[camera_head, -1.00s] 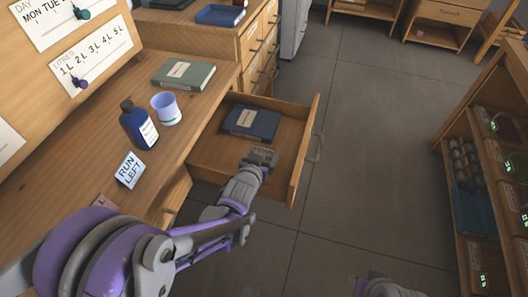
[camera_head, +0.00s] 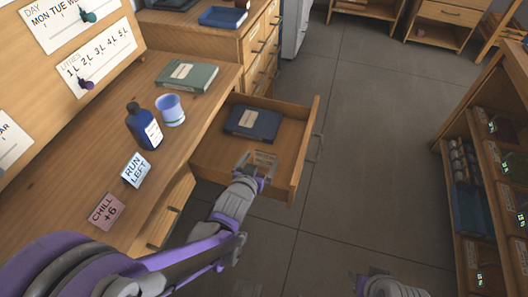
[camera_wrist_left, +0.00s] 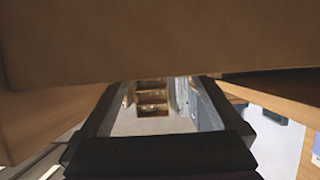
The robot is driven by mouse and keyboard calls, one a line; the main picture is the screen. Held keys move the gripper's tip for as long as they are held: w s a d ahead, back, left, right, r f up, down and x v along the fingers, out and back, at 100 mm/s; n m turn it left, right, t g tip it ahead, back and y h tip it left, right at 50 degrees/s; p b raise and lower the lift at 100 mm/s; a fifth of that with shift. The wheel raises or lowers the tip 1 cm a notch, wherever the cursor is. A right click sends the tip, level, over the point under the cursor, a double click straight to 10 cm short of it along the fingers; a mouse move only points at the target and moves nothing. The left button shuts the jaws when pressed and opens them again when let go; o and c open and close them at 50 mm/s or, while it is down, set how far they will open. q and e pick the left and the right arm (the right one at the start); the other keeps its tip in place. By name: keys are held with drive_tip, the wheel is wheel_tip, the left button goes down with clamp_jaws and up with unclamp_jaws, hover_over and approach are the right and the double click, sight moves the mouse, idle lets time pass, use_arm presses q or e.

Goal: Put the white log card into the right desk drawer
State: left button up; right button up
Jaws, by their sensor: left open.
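A small white card reading RUN LEFT (camera_head: 135,170) stands tilted on the desk. I cannot tell whether it is the log card; no other loose white card is clear. The desk drawer (camera_head: 215,164) is pulled out, with a dark blue book (camera_head: 252,123) lying inside. My left gripper (camera_head: 263,157) is open over the drawer's near part, with no card visible between its fingers. The left wrist view shows the dark gripper frame (camera_wrist_left: 160,150) under a broad brown surface. A grey part of my right arm (camera_head: 383,287) shows at the bottom edge; its jaws cannot be made out.
A pink CHILL +6 card (camera_head: 105,211), a blue bottle (camera_head: 143,128), a pale blue cup (camera_head: 170,110) and a green book (camera_head: 187,75) stand or lie on the desk (camera_head: 75,165). A wooden shelf (camera_head: 450,150) stands at right. The floor between is clear.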

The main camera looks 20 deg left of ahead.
use_arm(q)
drive_tip(key=p+v, duration=0.1)
drive_tip(key=v, duration=0.5)
idle(0.3)
